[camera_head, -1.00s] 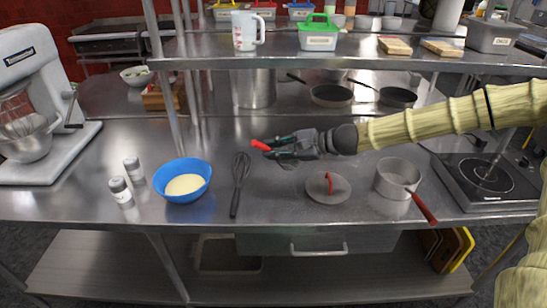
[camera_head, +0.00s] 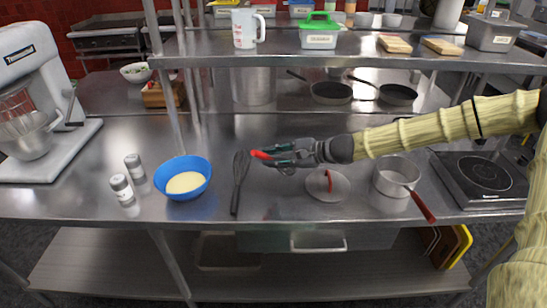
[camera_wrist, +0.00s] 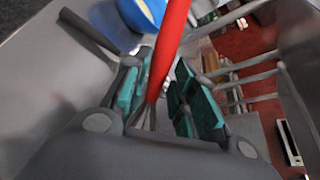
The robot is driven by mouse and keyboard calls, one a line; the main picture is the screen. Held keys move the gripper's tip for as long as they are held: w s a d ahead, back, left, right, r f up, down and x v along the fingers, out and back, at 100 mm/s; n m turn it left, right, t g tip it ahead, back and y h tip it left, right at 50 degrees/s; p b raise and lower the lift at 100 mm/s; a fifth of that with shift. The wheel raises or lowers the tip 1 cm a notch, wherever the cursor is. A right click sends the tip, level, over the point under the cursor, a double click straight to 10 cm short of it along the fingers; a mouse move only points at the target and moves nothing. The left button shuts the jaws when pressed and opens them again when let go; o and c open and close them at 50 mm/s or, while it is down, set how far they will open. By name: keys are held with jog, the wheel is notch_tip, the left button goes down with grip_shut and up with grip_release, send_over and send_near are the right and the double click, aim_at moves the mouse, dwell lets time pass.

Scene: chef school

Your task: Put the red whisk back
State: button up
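The red whisk's red handle (camera_head: 260,154) shows at the tips of my gripper (camera_head: 268,155), above the middle of the counter in the head view. In the wrist view the handle (camera_wrist: 170,45) runs between the teal finger pads of my gripper (camera_wrist: 158,85). The fingers are spread, with a gap on the right of the handle; the handle lies close to the left pad. The wires are mostly hidden by the gripper. I cannot tell whether the whisk rests on the counter.
A black whisk (camera_head: 240,182) lies just left of my gripper, beside a blue bowl (camera_head: 205,170) of batter. A lid (camera_head: 338,187) with a red handle and a saucepan (camera_head: 388,186) stand right. A shelf (camera_head: 380,57) spans above. The counter's front middle is clear.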

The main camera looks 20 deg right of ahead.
jog(key=shift+o, duration=0.8)
jog(key=shift+r, duration=0.15)
jog(key=shift+d, duration=0.1)
jog(key=v, duration=1.1)
jog(key=shift+s+d+r+b, duration=0.2)
jog(key=shift+d+r+b, duration=0.05)
jog(key=shift+d+b, duration=0.1)
